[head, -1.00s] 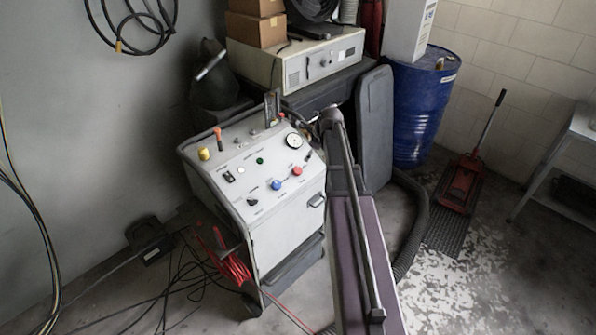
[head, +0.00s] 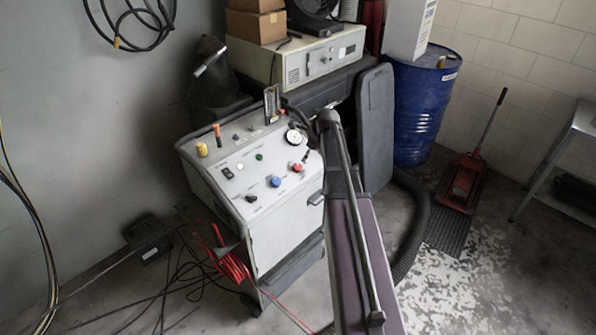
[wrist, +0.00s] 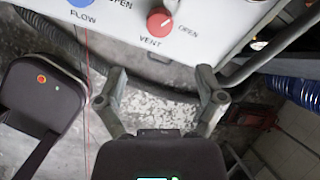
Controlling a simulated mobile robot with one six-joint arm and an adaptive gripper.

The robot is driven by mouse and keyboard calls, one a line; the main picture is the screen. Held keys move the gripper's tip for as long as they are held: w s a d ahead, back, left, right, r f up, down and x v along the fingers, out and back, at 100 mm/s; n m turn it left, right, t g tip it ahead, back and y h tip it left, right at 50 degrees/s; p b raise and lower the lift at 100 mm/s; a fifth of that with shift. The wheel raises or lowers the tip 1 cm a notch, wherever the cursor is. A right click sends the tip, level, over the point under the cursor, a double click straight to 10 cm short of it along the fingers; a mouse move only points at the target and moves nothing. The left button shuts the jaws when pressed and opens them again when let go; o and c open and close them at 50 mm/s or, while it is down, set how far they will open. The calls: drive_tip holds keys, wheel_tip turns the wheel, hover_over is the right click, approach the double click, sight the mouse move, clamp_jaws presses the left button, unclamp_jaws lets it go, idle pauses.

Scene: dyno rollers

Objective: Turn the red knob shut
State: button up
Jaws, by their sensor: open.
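The red knob (head: 297,167) sits on the sloped top of the white machine panel (head: 222,187), right of the blue knob (head: 275,181). In the wrist view the red knob (wrist: 160,21) is at the top middle, above the word VENT, with OPEN to its right. A pale mark shows on its face. My gripper (wrist: 160,88) is open, its two fingers spread and empty. In that picture they sit below the knob, one to each side, apart from it. In the head view my arm hides most of the gripper; a dark part shows beside the knob.
A gauge (head: 294,138) and a yellow knob (head: 202,150) stand on the same panel. A dark rail (wrist: 275,45) edges the panel in the wrist view. A blue drum (head: 424,110) stands behind at right.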

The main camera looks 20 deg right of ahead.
sight(298, 167)
drive_tip(key=shift+b+x, duration=4.6)
drive_tip(key=shift+x, duration=0.8)
drive_tip(key=c, duration=1.1)
